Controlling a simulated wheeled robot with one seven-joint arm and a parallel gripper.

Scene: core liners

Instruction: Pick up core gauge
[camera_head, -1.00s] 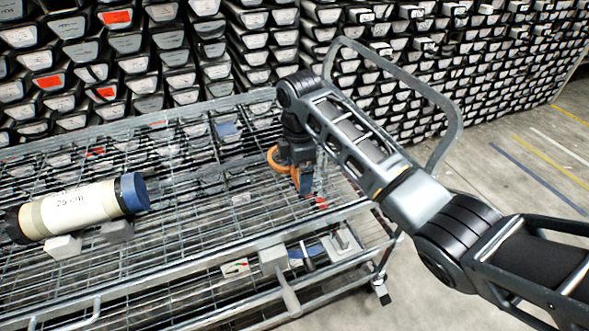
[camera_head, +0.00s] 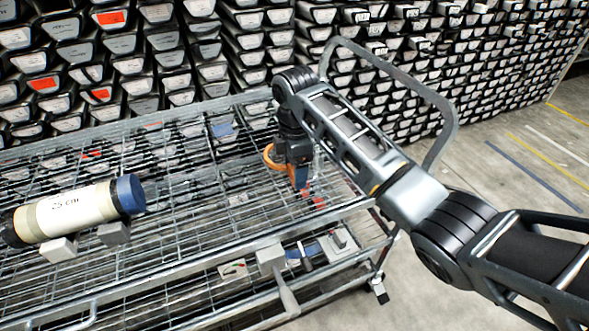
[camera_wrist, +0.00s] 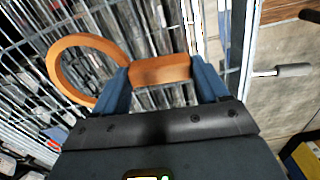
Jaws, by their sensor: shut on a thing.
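The core gauge (camera_wrist: 160,70) is an orange-brown piece with a round ring (camera_wrist: 62,62) at one end and a short bar. My gripper (camera_wrist: 165,80) is shut on the bar, with its blue fingers on either side of it in the wrist view. The ring sticks out to the left of the fingers. In the head view the gauge's orange ring (camera_head: 268,157) shows beside my gripper (camera_head: 300,182), over the right part of the wire cart. I cannot tell whether the gauge touches the cart's mesh.
A cream cylinder (camera_head: 75,209) with a blue end cap and the text "25 cm" rests on grey blocks at the left of the wire cart (camera_head: 190,245). The cart's curved handle (camera_head: 440,95) rises at the right. Racks of core trays (camera_head: 180,50) stand behind.

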